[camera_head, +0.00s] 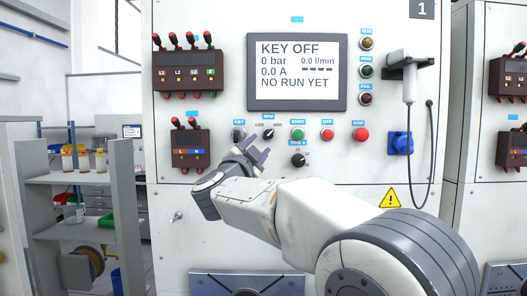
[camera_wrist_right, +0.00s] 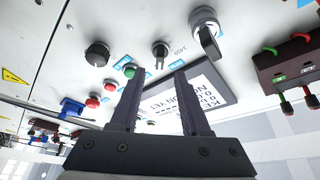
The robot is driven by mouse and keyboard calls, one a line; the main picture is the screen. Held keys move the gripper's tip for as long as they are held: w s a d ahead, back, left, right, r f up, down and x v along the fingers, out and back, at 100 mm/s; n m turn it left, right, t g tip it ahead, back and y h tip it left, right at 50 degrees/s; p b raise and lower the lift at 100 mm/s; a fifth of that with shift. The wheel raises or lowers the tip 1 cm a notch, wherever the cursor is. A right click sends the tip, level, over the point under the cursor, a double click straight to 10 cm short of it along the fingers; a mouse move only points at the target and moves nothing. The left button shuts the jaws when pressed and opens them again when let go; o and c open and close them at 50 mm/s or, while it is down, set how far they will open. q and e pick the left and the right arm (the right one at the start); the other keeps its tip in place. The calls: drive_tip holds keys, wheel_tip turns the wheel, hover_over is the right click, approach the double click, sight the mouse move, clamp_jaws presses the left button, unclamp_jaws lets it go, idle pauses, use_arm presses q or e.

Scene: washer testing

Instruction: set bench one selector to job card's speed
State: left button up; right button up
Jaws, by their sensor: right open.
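Bench one's panel (camera_head: 215,125) fills the middle of the head view, with a "1" at its top right. A small black selector (camera_head: 268,133) sits between the key switch (camera_head: 239,134) and the green start button (camera_head: 298,134). A larger black knob (camera_head: 299,160) is below the start button. In the right wrist view the small selector (camera_wrist_right: 160,48) lies ahead between the fingers, with the key switch (camera_wrist_right: 206,30) and larger knob (camera_wrist_right: 97,54) to either side. My right gripper (camera_head: 256,143) is open and empty, close to the panel. My left gripper and a job card are not seen.
The screen (camera_head: 297,72) reads KEY OFF, 0 bar and NO RUN YET. Red off (camera_head: 327,134) and stop (camera_head: 361,134) buttons are right of start. Terminal blocks (camera_head: 191,147) are at left; a cabled handset (camera_head: 409,85) hangs at right. Shelves (camera_head: 75,190) stand far left.

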drive_tip(key=shift+b+v, duration=0.35)
drive_tip(key=shift+v, duration=1.15)
